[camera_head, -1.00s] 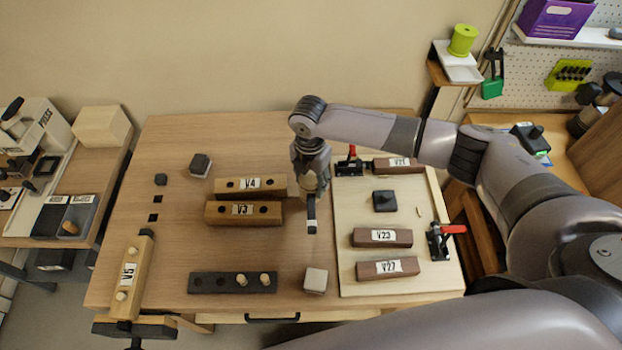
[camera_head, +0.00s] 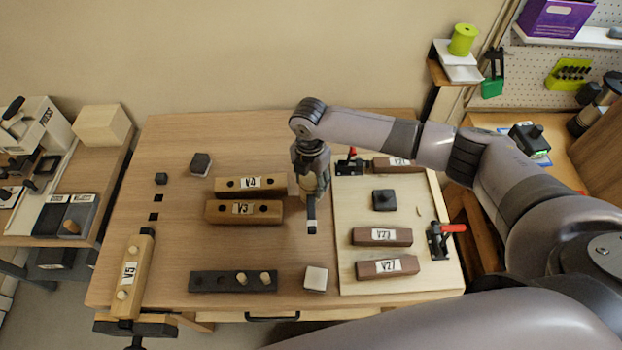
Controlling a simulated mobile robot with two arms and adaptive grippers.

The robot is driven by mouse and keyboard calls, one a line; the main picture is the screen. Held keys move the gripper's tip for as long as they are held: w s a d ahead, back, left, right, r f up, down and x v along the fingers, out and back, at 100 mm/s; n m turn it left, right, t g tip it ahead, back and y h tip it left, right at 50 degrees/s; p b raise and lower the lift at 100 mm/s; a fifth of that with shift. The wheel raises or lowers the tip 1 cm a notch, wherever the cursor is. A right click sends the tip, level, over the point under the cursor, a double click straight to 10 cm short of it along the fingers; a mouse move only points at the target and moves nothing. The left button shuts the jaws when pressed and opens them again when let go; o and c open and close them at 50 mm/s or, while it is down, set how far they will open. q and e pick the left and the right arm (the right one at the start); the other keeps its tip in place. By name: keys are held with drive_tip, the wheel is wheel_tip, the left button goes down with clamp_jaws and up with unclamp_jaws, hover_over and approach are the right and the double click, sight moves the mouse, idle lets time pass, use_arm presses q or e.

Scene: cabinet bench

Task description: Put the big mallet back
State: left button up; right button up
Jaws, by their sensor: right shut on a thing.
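My right gripper (camera_head: 312,212) points down over the middle of the bench, just right of the V3 and V4 blocks. It is shut on a pale wooden piece (camera_head: 294,186), which looks like part of the big mallet. Most of that piece is hidden behind the gripper and wrist, so I cannot make out its full shape or whether it touches the bench. My left gripper is out of view.
Wooden blocks V4 (camera_head: 250,185) and V3 (camera_head: 243,212) lie left of the gripper. A dark holed block (camera_head: 207,283) holds pegs in front. A light-topped block (camera_head: 315,279) stands nearby. On the right, a pale board (camera_head: 347,212) bears labelled blocks and red-handled clamps (camera_head: 440,240).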

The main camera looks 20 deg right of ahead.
sight(311, 176)
drive_tip(key=shift+f+b, duration=0.35)
drive_tip(key=shift+f, duration=1.25)
idle(1.9)
drive_tip(key=o, duration=1.6)
drive_tip(key=shift+o, duration=0.3)
drive_tip(key=shift+o, duration=0.7)
wheel_tip(311, 176, up, 5)
drive_tip(key=p, duration=0.4)
drive_tip(key=shift+r+p, duration=0.1)
drive_tip(key=shift+p, duration=0.3)
drive_tip(key=shift+r+p, duration=0.5)
drive_tip(key=shift+r, duration=0.45)
